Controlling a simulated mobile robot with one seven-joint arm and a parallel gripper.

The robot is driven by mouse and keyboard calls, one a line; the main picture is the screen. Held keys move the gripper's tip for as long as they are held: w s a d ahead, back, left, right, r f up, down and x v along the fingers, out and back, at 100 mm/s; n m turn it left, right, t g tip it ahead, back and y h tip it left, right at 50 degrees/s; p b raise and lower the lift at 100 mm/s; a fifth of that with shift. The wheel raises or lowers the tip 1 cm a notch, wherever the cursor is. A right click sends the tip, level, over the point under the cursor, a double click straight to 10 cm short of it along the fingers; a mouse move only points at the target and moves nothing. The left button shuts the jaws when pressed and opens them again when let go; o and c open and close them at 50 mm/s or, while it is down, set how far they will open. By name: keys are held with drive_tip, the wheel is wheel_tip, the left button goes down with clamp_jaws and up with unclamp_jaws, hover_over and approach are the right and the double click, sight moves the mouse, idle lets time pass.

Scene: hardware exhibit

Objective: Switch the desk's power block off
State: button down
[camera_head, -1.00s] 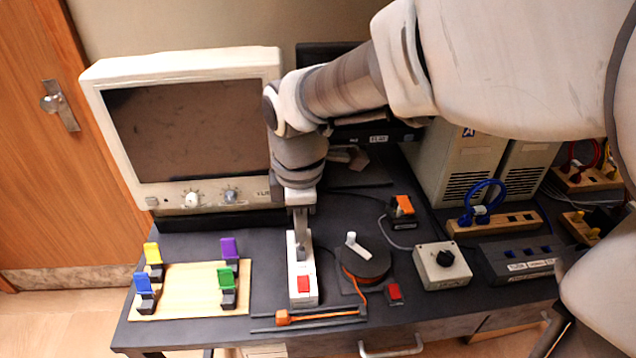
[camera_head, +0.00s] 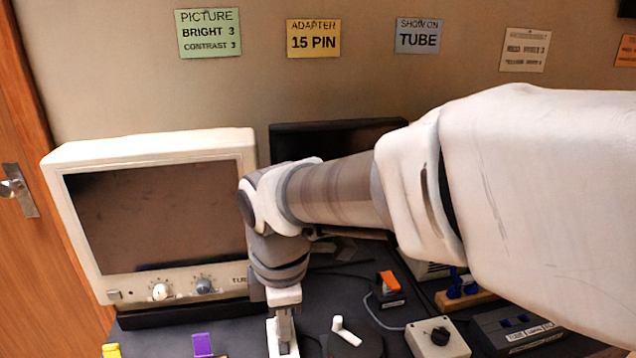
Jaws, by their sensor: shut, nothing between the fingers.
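The white block (camera_head: 272,347), which I take to be the desk's power block, stands at the bottom edge of the picture. Only its far end shows; its near end, where a red switch sits in the earlier frame, is outside the picture. My gripper (camera_head: 285,338) points down over the far end of this block, with its fingers together and empty. I cannot tell whether the fingertips touch the block.
A cream monitor (camera_head: 150,150) stands left, and a dark screen (camera_head: 290,145) is behind my arm. A round black reel with a white handle (camera_head: 345,330), an orange-topped block (camera_head: 389,285) and a grey knob box (camera_head: 455,345) are to the right. Notes hang on the wall.

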drive_tip(key=f+b, duration=0.1)
drive_tip(key=f, duration=0.3)
drive_tip(key=w+f+b, duration=0.1)
drive_tip(key=f+b, duration=0.1)
drive_tip(key=f, duration=0.3)
drive_tip(key=f+b, duration=0.1)
drive_tip(key=f, duration=0.3)
drive_tip(key=shift+w+a+f, duration=0.2)
drive_tip(key=shift+w+f, duration=0.1)
drive_tip(key=shift+f, duration=0.05)
